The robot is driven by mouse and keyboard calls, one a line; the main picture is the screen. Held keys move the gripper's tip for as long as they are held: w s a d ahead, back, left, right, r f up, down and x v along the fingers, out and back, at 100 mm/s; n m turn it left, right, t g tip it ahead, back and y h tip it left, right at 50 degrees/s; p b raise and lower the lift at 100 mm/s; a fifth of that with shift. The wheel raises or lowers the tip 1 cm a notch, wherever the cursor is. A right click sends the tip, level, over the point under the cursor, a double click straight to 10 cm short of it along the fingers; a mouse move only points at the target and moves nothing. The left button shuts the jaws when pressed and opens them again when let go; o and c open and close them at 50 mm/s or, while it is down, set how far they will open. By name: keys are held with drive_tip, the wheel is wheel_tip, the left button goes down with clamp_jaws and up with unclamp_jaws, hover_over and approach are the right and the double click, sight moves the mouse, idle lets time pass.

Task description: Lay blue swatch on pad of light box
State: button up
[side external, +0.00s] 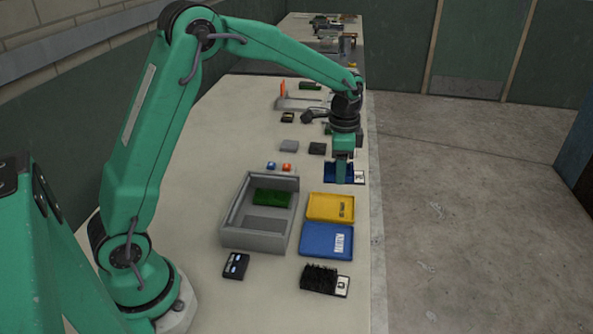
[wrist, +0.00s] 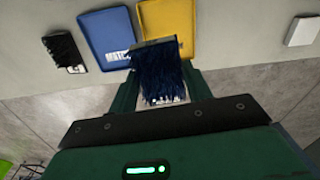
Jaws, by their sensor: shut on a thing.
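The blue swatch (side external: 332,168) is a dark blue tufted piece with a pale label end. My gripper (side external: 341,181) is shut on it near the table's right edge, beyond the yellow tray. The side view does not show clearly whether it touches the table. In the wrist view the blue swatch (wrist: 162,85) sits between the fingers of my gripper (wrist: 163,72), tufts showing. A grey open-topped box (side external: 230,211), seemingly the light box, stands to the left and nearer the camera. A dark grey pad (side external: 265,225) shows on its floor, with a green swatch (side external: 272,197) behind it.
A yellow tray (side external: 330,207) and a blue tray (side external: 326,240) lie right of the box. A black swatch (side external: 319,276) and a small dark device (side external: 236,265) lie in front.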

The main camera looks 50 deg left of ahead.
drive_tip(key=s+d, duration=0.2)
drive_tip(key=s, duration=0.9)
drive_tip(key=s+d, duration=0.2)
drive_tip(key=s, duration=0.9)
hover_over(259, 226)
drive_tip(key=shift+m, duration=0.4)
wheel_tip(259, 226, down, 8)
drive_tip(key=shift+s+r, duration=0.1)
drive_tip(key=shift+r, duration=0.05)
drive_tip(key=shift+f, duration=2)
drive_tip(key=shift+f, duration=0.15)
drive_tip(key=o, duration=0.9)
drive_tip(key=shift+o, duration=0.2)
